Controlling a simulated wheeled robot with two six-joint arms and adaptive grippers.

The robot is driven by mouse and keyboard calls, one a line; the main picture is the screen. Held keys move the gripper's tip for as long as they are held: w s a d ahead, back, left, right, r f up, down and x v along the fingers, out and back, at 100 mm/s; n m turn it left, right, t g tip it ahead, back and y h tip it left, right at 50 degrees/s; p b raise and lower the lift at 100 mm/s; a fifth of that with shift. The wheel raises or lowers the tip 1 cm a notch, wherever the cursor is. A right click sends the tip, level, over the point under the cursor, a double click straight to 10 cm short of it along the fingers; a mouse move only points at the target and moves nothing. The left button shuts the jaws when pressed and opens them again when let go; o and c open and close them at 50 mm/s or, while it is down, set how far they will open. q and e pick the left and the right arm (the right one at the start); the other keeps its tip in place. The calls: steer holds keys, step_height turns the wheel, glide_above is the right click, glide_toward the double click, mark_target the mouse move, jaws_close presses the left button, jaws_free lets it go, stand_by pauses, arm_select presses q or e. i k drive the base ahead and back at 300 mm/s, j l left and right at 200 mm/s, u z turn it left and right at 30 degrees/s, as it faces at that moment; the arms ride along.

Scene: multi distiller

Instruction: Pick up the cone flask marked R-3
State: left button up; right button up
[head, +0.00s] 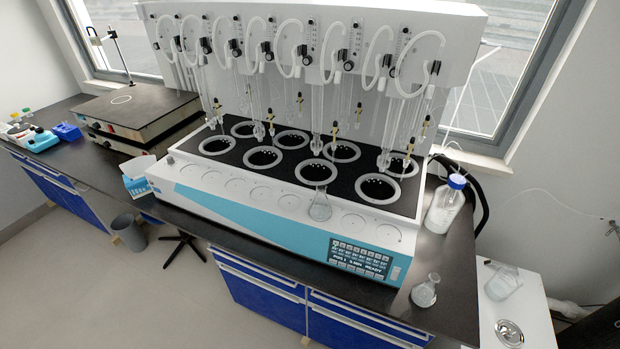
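No marking R-3 can be read on any flask. One clear cone flask (320,208) stands upright on the front ledge of the white and teal distiller (240,213), in front of a heating well. Another small cone flask (425,292) with a pale content stands on the dark bench, right of the distiller's display. A clear glass vessel (502,285) lies or leans on the white surface at the right; its exact shape is hard to tell. Neither of my grippers shows in the head view.
A blue-capped bottle (446,204) stands on the dark bench (452,263) beside the distiller's right end. A round metal dish (509,333) sits on the white side surface (530,305). Hanging glass tubes are above the wells. A tissue box (137,183) is at the left.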

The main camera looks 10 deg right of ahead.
mark_target(424, 293)
steer(key=z, duration=1.5)
